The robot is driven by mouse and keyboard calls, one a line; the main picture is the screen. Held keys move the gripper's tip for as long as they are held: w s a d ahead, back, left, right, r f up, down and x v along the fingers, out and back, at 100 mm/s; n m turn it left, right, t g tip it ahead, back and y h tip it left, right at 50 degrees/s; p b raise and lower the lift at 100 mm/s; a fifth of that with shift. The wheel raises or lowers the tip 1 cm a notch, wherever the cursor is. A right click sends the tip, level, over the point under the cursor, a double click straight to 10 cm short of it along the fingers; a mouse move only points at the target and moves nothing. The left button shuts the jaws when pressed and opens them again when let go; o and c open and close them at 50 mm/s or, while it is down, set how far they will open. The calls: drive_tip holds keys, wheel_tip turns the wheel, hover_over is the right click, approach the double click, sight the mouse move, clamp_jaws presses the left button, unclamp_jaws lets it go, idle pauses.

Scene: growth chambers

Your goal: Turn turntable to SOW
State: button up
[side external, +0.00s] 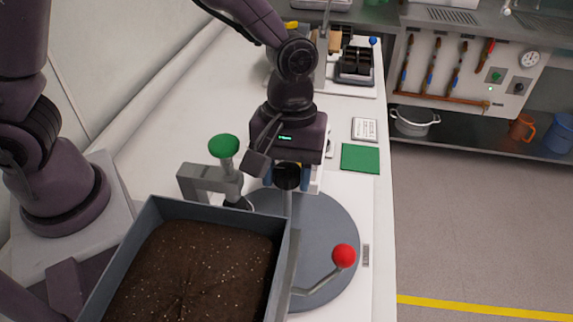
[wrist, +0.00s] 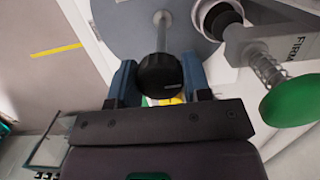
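The turntable is a grey disc (side external: 340,222) in the side view, partly hidden under a soil-filled tray; part of it shows in the wrist view (wrist: 120,35). A black knob (side external: 287,176) on a grey stem stands over the disc. My gripper (wrist: 160,80) points down at this knob, with one blue finger on each side. In the wrist view the fingers lie right against the sides of the black knob (wrist: 159,76), and it looks gripped. A bent grey arm with a red ball (side external: 344,256) sits at the disc's front right. I cannot read a SOW label.
The soil tray (side external: 295,235) stands close at the left front. A green mushroom-shaped knob (side external: 223,146) on a grey bracket (side external: 190,182) is left of my gripper. A green square (side external: 360,158) and a small white panel (side external: 364,129) lie behind right.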

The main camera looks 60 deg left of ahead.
drive_tip(key=m, duration=0.4)
drive_tip(key=shift+m+g+y, duration=0.3)
drive_tip(key=shift+m+y, duration=0.1)
drive_tip(key=shift+m, duration=0.6)
drive_tip(key=m, duration=0.6)
drive_tip(key=shift+y, duration=0.4)
